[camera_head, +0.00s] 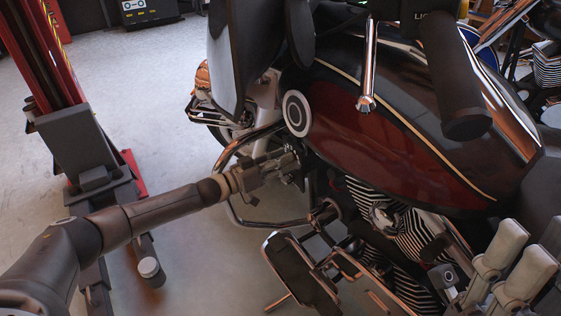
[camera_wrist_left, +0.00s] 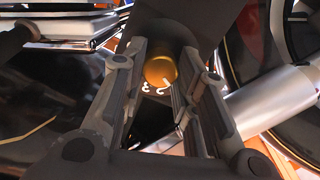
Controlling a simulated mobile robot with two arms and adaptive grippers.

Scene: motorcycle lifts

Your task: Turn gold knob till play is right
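The gold knob (camera_wrist_left: 160,70) shows in the left wrist view, with white marks like numerals on the dark surface just below it. My left gripper (camera_head: 291,163) reaches in from the left beside the motorcycle's front end. In the left wrist view its two fingers (camera_wrist_left: 162,75) stand apart on either side of the knob. Only a narrow gap, if any, lies between them and the knob; I cannot tell contact. In the head view the knob is hidden by the gripper and fork parts. My right gripper (camera_head: 510,262) is at the lower right, its grey fingers apart and empty.
The motorcycle's dark red tank (camera_head: 345,135) and chrome crash bar (camera_head: 232,205) sit close around my left gripper. A handlebar grip (camera_head: 455,85) hangs above the tank. A red lift post (camera_head: 45,50) stands at left. Grey floor (camera_head: 145,85) is clear between post and motorcycle.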

